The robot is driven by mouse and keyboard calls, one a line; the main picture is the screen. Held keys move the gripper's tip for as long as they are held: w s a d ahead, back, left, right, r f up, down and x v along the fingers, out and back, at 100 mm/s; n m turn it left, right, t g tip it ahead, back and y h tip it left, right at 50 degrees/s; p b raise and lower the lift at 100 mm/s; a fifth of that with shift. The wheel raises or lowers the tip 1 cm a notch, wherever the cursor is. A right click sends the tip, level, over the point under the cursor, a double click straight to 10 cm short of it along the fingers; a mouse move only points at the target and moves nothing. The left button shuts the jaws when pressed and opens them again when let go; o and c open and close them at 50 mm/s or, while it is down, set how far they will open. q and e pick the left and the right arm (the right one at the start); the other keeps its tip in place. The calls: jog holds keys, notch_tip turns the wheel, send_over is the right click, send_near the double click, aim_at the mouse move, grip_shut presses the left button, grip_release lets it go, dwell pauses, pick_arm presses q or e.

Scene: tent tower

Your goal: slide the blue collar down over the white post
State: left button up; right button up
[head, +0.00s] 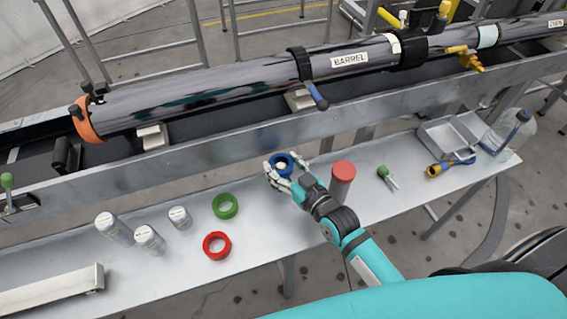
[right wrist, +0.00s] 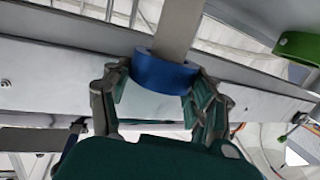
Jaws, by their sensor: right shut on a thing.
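The blue collar (head: 291,158) is held between the fingers of my right gripper (head: 281,172) above the bench in the head view. A pale spot, the top of the white post (head: 281,166), shows inside the ring. In the right wrist view the blue collar (right wrist: 165,76) sits between the two fingers of my right gripper (right wrist: 163,88). The pale post (right wrist: 178,25) runs up the picture from the collar's edge. I cannot tell how far the post reaches into the collar, and its base is hidden in the head view. My left gripper is out of view.
On the bench (head: 130,278) are a green ring (head: 225,206), a red ring (head: 217,245), several grey cylinders (head: 150,240) and a red-topped cylinder (head: 343,176) close right of my gripper. A long barrel (head: 230,84) lies behind. A tray (head: 447,138) stands right.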

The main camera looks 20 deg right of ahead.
jog(key=shift+f, duration=0.25)
dwell(0.3)
jog(key=shift+f+b, duration=0.85)
jog(key=shift+f, duration=0.15)
jog(key=o, duration=1.3)
jog(key=shift+f, duration=0.1)
jog(key=shift+o, duration=0.2)
jog(key=shift+s, duration=0.1)
jog(key=v, duration=1.2)
